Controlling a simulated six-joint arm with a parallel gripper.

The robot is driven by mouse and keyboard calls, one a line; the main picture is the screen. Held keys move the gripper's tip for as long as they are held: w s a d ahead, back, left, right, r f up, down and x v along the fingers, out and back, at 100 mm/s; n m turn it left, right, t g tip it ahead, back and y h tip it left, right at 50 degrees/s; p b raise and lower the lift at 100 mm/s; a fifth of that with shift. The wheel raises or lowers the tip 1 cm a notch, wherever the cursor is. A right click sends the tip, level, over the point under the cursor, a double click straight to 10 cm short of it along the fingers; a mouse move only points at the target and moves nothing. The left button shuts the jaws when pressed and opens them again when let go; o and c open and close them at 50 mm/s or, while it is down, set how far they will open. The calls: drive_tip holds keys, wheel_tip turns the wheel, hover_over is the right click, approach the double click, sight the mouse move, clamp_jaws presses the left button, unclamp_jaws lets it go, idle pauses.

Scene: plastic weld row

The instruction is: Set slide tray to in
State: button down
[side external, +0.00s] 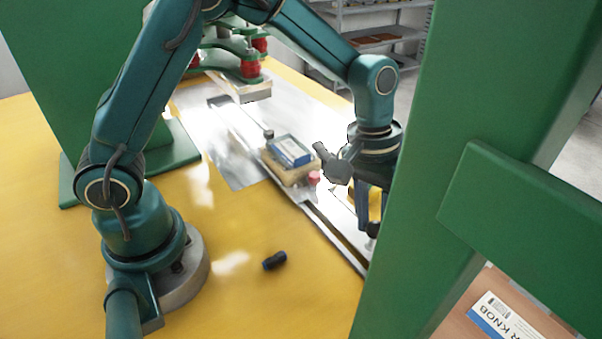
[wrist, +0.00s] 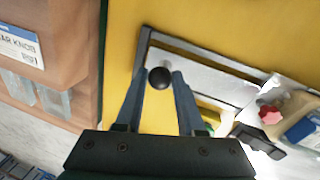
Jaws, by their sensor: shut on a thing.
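The slide tray shows as a pale metal plate in the wrist view (wrist: 195,75), with a round black knob (wrist: 160,77) near its end. My gripper (wrist: 160,79) has its two fingers on either side of this knob and is shut on it. In the side view, my gripper (side external: 367,222) points down at the near end of the metal slide, partly hidden by a green post. A beige block (side external: 283,172) with a blue-topped part (side external: 289,152) sits farther back along the slide. A red knob (side external: 313,177) is beside the block.
A green post (side external: 440,150) stands close to my gripper. A grey clamp-like piece (side external: 333,163) is beside the block. The press head (side external: 247,90) stands over the far end. A labelled brown box (side external: 510,310) is at lower right.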

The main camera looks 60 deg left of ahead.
idle(0.4)
hover_over(321, 198)
idle(0.4)
drive_tip(key=c, duration=0.5)
unclamp_jaws()
drive_tip(key=shift+r, duration=0.1)
drive_tip(key=shift+s+a+r, duration=0.1)
drive_tip(key=shift+a+r, duration=0.1)
drive_tip(key=shift+r, duration=1.05)
drive_tip(key=shift+a+r, duration=0.2)
drive_tip(key=shift+r, duration=1.05)
